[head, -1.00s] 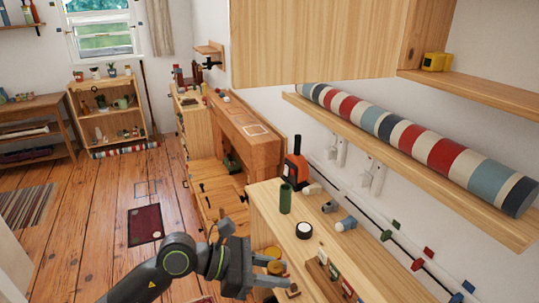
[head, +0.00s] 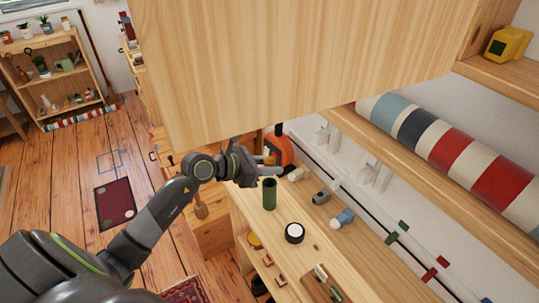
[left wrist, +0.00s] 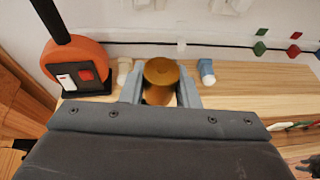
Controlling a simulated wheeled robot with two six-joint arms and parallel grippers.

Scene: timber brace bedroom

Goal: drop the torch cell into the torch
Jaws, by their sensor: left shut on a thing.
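The torch appears to be the dark green upright tube (head: 269,194) on the wooden shelf top in the head view. My left gripper (head: 266,166) is just behind and above it in that picture, near the orange-and-black object. In the left wrist view, the left gripper (left wrist: 160,88) is shut on a brass-coloured round piece (left wrist: 161,73), which looks like the torch cell. Its round end faces the camera. I cannot make out the green tube in the left wrist view. My right gripper is not in view.
The orange-and-black object (head: 279,148) stands close by the left gripper. A black-rimmed white disc (head: 294,233), a blue-and-white piece (head: 342,218) and a grey piece (head: 321,197) lie on the shelf top (head: 330,250). A wooden cabinet (head: 290,65) hangs above.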

